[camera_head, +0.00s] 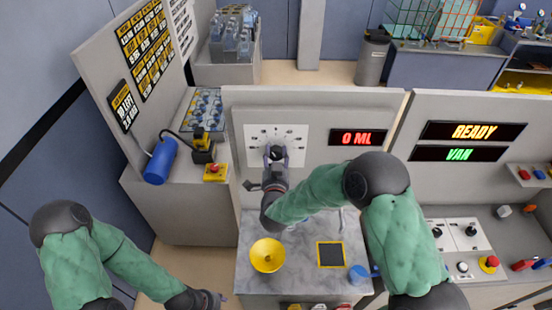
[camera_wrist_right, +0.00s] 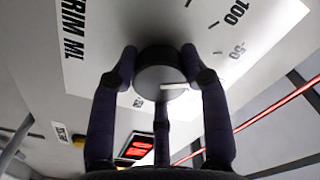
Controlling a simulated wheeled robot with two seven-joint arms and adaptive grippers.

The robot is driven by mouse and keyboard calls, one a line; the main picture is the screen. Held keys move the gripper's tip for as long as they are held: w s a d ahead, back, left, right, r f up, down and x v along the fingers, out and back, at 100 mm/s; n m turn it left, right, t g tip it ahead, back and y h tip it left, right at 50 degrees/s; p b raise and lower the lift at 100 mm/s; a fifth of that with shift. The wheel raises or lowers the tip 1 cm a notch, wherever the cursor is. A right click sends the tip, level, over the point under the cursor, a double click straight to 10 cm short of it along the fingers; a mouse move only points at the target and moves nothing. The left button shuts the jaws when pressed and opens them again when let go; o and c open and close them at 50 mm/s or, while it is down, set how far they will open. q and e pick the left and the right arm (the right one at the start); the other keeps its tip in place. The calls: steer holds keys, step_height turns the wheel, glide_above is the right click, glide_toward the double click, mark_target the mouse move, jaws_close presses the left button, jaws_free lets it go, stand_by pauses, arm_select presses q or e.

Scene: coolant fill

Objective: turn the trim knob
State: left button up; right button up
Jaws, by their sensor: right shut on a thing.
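The trim knob (camera_wrist_right: 157,72) is a dark round knob with a white pointer line, set on a white dial plate (camera_head: 302,143) on the upright grey panel. In the wrist view the plate carries the words "TRIM ML" and marks such as 100 and -50. My right gripper (camera_head: 275,160) is at the knob, its fingers shut around the knob's sides; in the head view the gripper hides most of the knob. The display (camera_head: 358,138) right of the plate reads "0 ML". My left gripper (camera_head: 212,299) is low at the bottom, away from the panel, its fingers too small to judge.
A yellow funnel (camera_head: 267,255), a black pad with a yellow edge (camera_head: 330,254) and a blue cup (camera_head: 358,274) are on the counter below. A red button box (camera_head: 215,172) and a blue cylinder (camera_head: 160,161) are at left. Right displays read "READY" and "VAN" (camera_head: 459,154).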

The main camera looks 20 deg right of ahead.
steer(key=shift+f, duration=0.1)
stand_by(0.4)
steer(key=o, duration=1.1)
steer(key=shift+w, duration=0.1)
steer(key=shift+o, duration=0.2)
steer(key=v, duration=1.2)
